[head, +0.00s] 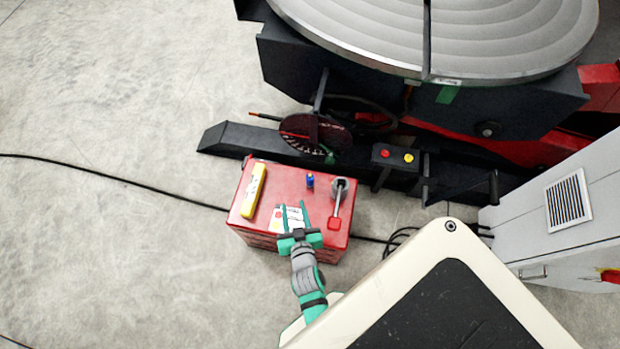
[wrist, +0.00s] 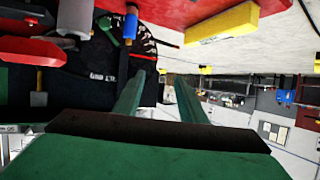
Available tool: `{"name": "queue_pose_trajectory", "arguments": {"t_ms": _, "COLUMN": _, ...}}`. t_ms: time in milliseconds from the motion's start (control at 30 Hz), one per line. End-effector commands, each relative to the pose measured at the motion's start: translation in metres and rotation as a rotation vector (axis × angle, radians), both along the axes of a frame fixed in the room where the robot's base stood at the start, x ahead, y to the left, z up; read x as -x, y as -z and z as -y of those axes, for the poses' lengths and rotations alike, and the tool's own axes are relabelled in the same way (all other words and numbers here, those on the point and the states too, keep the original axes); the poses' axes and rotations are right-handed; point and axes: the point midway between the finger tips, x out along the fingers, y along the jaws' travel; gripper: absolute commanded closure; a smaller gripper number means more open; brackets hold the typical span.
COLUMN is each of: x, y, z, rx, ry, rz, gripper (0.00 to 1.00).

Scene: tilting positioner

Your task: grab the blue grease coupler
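The blue grease coupler (head: 310,181) is a small upright blue piece with a darker top. It stands on the red box top, between a yellow bar and a grey cup. In the wrist view the blue coupler (wrist: 130,25) shows near the top edge, upside down and left of the fingers. My gripper (head: 293,210) is over the near part of the box, on the near side of the coupler and apart from it. In the wrist view its two green fingers (wrist: 158,76) are spread with a gap and nothing visible held between them.
The red box (head: 234,212) also bears the yellow bar (head: 253,190), the grey cup with a red-ended handle (head: 338,188) and a pale card-like item partly behind my gripper. Open floor lies left.

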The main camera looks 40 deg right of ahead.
Motion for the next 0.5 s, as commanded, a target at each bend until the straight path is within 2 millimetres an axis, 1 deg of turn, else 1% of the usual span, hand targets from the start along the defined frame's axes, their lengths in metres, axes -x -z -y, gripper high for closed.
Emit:
{"name": "queue_pose_trajectory", "arguments": {"t_ms": 33, "x": -0.016, "y": 0.006, "z": 0.022, "rx": -0.002, "ry": 0.041, "rz": -0.001, "gripper": 0.62}}
{"name": "queue_pose_trajectory", "arguments": {"t_ms": 100, "x": -0.032, "y": 0.015, "z": 0.049, "rx": -0.010, "ry": 0.094, "rz": -0.010, "gripper": 0.62}}
{"name": "queue_pose_trajectory", "arguments": {"t_ms": 167, "x": -0.043, "y": 0.021, "z": 0.071, "rx": -0.015, "ry": 0.137, "rz": -0.018, "gripper": 0.62}}
{"name": "queue_pose_trajectory", "arguments": {"t_ms": 200, "x": -0.049, "y": 0.024, "z": 0.085, "rx": -0.020, "ry": 0.164, "rz": -0.021, "gripper": 0.62}}
{"name": "queue_pose_trajectory", "arguments": {"t_ms": 300, "x": -0.061, "y": 0.029, "z": 0.115, "rx": -0.027, "ry": 0.221, "rz": -0.028, "gripper": 0.62}}
{"name": "queue_pose_trajectory", "arguments": {"t_ms": 367, "x": -0.067, "y": 0.034, "z": 0.129, "rx": -0.031, "ry": 0.244, "rz": -0.036, "gripper": 0.62}}
{"name": "queue_pose_trajectory", "arguments": {"t_ms": 400, "x": -0.070, "y": 0.040, "z": 0.133, "rx": -0.034, "ry": 0.251, "rz": -0.046, "gripper": 0.62}}
{"name": "queue_pose_trajectory", "arguments": {"t_ms": 500, "x": -0.075, "y": 0.063, "z": 0.127, "rx": -0.036, "ry": 0.227, "rz": -0.083, "gripper": 0.62}}
